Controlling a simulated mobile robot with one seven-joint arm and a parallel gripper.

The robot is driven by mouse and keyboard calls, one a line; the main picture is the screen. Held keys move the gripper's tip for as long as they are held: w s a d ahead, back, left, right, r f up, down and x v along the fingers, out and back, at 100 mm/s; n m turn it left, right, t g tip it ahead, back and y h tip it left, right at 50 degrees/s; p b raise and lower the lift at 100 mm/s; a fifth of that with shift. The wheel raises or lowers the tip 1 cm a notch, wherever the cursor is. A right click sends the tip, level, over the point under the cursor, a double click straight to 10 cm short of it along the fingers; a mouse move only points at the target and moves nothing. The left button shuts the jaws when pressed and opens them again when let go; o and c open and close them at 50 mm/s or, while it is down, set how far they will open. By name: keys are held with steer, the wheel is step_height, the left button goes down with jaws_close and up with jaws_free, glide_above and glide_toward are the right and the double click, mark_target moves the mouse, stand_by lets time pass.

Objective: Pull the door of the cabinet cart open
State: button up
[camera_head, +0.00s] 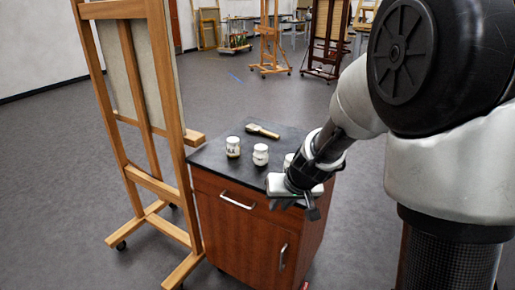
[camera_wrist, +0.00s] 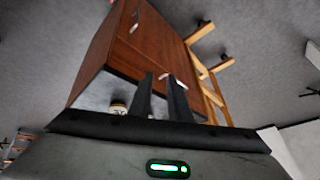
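The cabinet cart (camera_head: 230,229) is reddish-brown wood with a dark top. A drawer with a silver horizontal handle (camera_head: 237,201) sits above the door (camera_head: 238,246), which looks shut. The door has a silver vertical handle (camera_head: 283,256) near its right edge. In the wrist view the cart (camera_wrist: 145,50) appears tilted, with the door handle (camera_wrist: 135,22) near the top edge. My gripper (camera_head: 295,208) is above the cart's front right corner, apart from the door handle, which is lower. In the wrist view its two dark fingers (camera_wrist: 161,76) are apart, with nothing between them.
A wooden easel (camera_head: 150,185) stands close on the cart's left. Grey floor is open behind the cart; more easels (camera_head: 270,45) stand far back.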

steer(key=g+h+b, duration=0.1)
steer(key=h+b, duration=0.1)
steer(key=b, duration=0.3)
glide_toward(282, 257)
steer(key=shift+m, duration=0.3)
steer(key=b+x, duration=0.3)
steer(key=x, duration=0.7)
steer(key=shift+f+b, duration=0.1)
steer(key=shift+b, duration=0.3)
steer(key=shift+w+f, duration=0.3)
steer(key=shift+f, duration=0.3)
steer(key=shift+c, duration=0.4)
jaws_close()
